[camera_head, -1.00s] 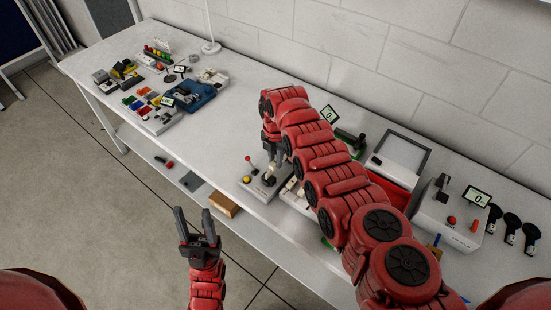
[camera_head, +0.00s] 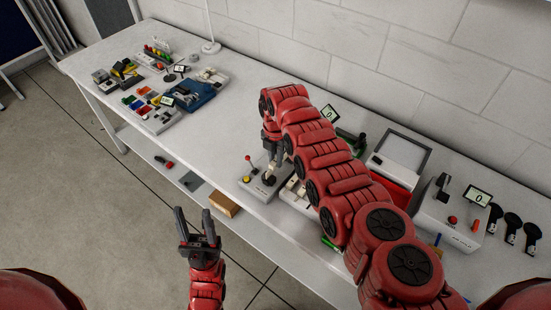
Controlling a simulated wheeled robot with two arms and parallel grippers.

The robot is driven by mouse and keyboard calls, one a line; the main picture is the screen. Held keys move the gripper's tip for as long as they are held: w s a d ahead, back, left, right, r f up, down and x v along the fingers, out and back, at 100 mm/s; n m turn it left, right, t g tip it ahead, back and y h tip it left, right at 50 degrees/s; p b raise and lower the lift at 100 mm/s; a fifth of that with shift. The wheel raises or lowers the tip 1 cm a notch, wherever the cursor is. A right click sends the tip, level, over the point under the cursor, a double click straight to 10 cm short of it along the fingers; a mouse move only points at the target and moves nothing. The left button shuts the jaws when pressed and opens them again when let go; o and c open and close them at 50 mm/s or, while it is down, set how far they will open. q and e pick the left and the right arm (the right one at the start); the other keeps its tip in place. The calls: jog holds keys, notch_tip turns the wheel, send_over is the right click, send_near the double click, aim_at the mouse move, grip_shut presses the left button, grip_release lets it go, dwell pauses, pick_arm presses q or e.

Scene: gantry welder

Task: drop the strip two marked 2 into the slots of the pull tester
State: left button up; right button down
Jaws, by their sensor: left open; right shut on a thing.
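My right gripper (camera_head: 270,172) points down over a small grey control box (camera_head: 258,190) with a red ball lever and a dark round part. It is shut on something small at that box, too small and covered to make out. My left gripper (camera_head: 192,215) is open and empty, in front of the bench over the floor. A white-grey machine (camera_head: 448,220) with a "0" display, a dark lever and a red button stands at the right; its front label is too small to read. I cannot make out the strip marked 2 or the tester's slots. My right arm hides part of the bench middle.
The white bench (camera_head: 235,120) runs along a brick wall. Coloured parts and a blue device (camera_head: 190,92) crowd its left end. A red tray (camera_head: 392,187) and a second display (camera_head: 329,113) lie behind my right arm. Black round-headed tools (camera_head: 512,225) lie far right.

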jog(key=shift+f+b, duration=0.35)
jog(key=shift+b, duration=0.05)
jog(key=shift+f+b, duration=0.25)
jog(key=shift+b, duration=0.05)
jog(key=shift+f, duration=0.1)
dwell(0.4)
jog(key=shift+f+b, duration=0.35)
jog(key=shift+b, duration=0.15)
jog(key=shift+f, duration=0.15)
jog(key=shift+b, duration=0.4)
jog(key=c, duration=0.7)
grip_release()
